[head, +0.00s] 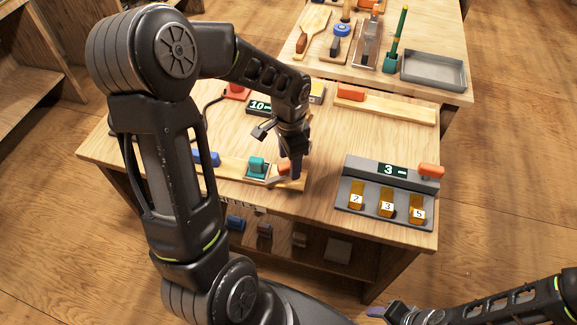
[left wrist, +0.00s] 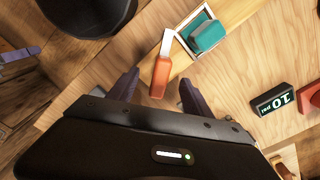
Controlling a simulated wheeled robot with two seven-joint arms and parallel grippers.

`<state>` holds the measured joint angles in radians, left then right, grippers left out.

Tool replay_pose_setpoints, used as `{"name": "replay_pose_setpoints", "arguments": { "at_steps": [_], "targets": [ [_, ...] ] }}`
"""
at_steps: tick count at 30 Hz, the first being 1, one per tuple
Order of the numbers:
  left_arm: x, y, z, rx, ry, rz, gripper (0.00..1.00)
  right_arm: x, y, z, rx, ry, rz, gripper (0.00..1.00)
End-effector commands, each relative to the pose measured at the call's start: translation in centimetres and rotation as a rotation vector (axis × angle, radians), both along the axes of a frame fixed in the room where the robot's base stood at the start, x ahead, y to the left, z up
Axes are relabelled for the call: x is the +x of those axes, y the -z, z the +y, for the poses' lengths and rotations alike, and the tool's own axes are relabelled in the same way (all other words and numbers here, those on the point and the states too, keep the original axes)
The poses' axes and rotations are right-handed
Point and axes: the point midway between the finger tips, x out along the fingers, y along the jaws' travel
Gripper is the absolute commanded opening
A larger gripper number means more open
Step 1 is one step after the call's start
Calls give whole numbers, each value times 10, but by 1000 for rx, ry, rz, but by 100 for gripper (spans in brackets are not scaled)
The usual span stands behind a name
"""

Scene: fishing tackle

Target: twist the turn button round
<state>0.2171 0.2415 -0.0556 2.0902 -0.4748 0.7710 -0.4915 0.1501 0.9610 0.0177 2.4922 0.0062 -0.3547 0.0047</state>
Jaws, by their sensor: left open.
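The turn button looks to be the piece with an orange grip and a pale flat bar (left wrist: 161,72) at the end of a wooden strip. In the head view its orange part (head: 284,167) is partly hidden by my left gripper (head: 294,168). My left gripper also shows in the left wrist view (left wrist: 158,78), open, with one dark purple finger on each side of the orange grip. I cannot tell whether either finger touches it. My right gripper (head: 388,312) is at the lower right of the head view, away from the table; its opening is unclear.
A teal block (head: 257,167) on a pale square plate sits beside the button, with a blue block (head: 207,158) further left. A black "10" display (head: 259,107) stands behind. A grey panel (head: 344,192) with numbered amber keys is at right. Bare tabletop lies between.

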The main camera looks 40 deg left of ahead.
Motion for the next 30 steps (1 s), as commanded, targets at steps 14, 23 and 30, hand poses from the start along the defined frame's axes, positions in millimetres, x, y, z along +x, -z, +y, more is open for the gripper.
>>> {"name": "replay_pose_setpoints", "arguments": {
  "at_steps": [14,23,30],
  "targets": [
    [0,-49,0,0,0,0,58,0,-37,0,0,0,0,48],
    [0,-48,0,0,0,0,57,0,-36,0,0,0,0,48],
    [-7,-39,13,0,-38,9,44,0,-31,0,0,0,0,48]
  ]
}}
